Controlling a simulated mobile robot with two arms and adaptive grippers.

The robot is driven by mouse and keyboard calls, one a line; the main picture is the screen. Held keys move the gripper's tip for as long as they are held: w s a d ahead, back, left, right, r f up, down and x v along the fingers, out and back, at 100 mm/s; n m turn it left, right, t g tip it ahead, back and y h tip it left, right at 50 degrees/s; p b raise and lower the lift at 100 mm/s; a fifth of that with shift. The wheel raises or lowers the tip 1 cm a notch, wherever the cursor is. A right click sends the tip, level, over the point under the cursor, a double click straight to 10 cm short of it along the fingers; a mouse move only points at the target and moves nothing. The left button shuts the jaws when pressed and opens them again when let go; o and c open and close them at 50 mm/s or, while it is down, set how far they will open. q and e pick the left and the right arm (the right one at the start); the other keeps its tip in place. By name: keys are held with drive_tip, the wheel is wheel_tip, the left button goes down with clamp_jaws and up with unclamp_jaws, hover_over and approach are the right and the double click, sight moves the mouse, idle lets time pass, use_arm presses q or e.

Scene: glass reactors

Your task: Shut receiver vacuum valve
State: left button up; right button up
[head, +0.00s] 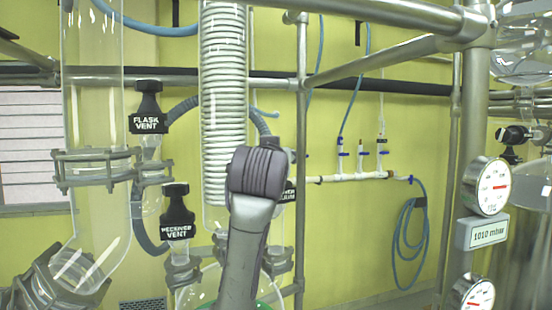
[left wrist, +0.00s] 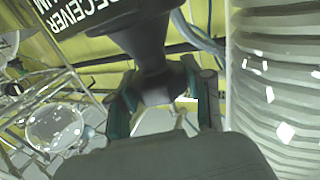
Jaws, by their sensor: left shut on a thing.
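The receiver vacuum valve is a black handle with a white-lettered label. In the head view only a sliver of its label (head: 289,192) shows beside my left wrist, which hides most of it. In the left wrist view the valve handle (left wrist: 145,40) fills the top, its label reading "RECEIVER" and part of "VACUUM". My right gripper is not in view.
The receiver vent valve (head: 178,215) and flask vent valve (head: 148,110) stand to the left. A coiled glass condenser (head: 223,90) rises close by, and a steel post (head: 301,130) stands right of my arm. Pressure gauges (head: 488,187) are at the right.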

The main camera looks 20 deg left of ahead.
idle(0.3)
use_arm(q)
drive_tip(key=o, duration=1.2)
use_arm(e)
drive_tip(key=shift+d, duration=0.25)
